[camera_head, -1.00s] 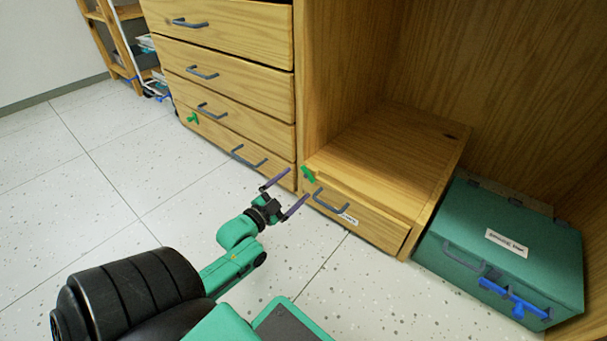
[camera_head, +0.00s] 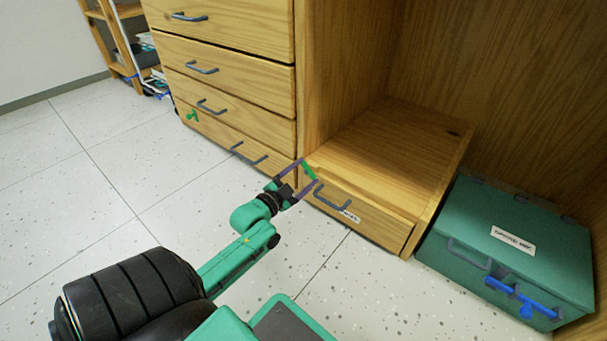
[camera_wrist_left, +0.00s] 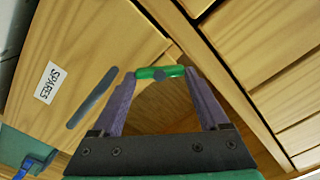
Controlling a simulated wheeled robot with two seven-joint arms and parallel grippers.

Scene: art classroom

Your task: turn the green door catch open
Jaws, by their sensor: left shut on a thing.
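The green door catch (camera_head: 309,170) sits at the upper left corner of the low wooden front labelled SPARES, beside the drawer cabinet. My left gripper (camera_head: 307,172) is shut on the catch, with one purple finger at each end of the bar. In the left wrist view the left gripper (camera_wrist_left: 160,75) partly covers the catch's ends. My right gripper is not in view.
A grey handle (camera_head: 331,200) is on the low front close to my fingers. A second green catch (camera_head: 192,117) is on the drawer cabinet (camera_head: 225,85) at left. A teal box (camera_head: 480,215) with a blue latch (camera_head: 520,297) stands at right. The floor at left is clear.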

